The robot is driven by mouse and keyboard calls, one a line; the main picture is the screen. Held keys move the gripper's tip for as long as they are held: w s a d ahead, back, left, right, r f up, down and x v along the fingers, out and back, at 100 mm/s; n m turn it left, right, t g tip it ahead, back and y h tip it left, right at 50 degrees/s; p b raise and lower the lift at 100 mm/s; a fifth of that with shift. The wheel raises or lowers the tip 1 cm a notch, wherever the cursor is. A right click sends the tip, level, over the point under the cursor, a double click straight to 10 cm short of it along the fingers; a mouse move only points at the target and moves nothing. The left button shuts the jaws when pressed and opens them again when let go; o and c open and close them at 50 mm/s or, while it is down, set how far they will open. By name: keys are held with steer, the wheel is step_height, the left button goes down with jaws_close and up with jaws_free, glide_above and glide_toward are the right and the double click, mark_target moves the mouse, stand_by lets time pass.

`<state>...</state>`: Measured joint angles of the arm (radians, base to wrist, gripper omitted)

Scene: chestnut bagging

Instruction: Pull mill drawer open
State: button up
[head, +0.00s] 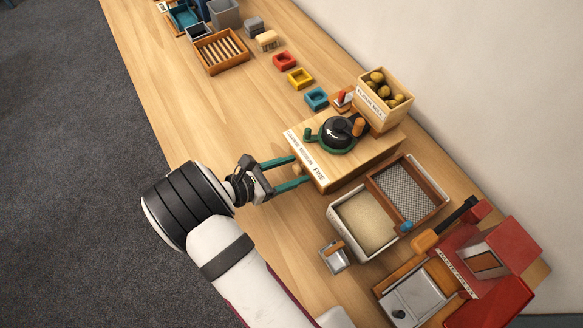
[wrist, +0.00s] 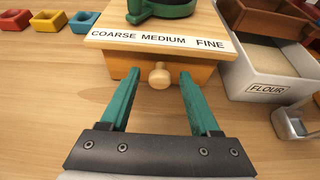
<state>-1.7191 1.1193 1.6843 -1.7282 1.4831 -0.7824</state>
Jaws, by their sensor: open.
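The wooden mill (head: 345,150) stands on the table with a dark crank top and a box of chestnuts at its back. Its front carries a label reading COARSE MEDIUM FINE. In the wrist view the mill drawer (wrist: 195,73) sits below the label and looks closed, with a round wooden knob (wrist: 160,76) at its middle. My gripper (wrist: 158,80) is open, its two green fingers pointing at the drawer front, one on each side of the knob and apart from it. In the head view my gripper (head: 301,170) is at the mill's front left side.
A white flour bin (wrist: 268,75) stands right of the mill, with a metal scoop (wrist: 290,122) in front of it. A sieve (head: 408,188) rests at the bin. Red, yellow and blue small trays (head: 300,78) lie beyond the mill. The table in front of the drawer is clear.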

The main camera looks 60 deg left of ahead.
jaws_close()
stand_by(1.4)
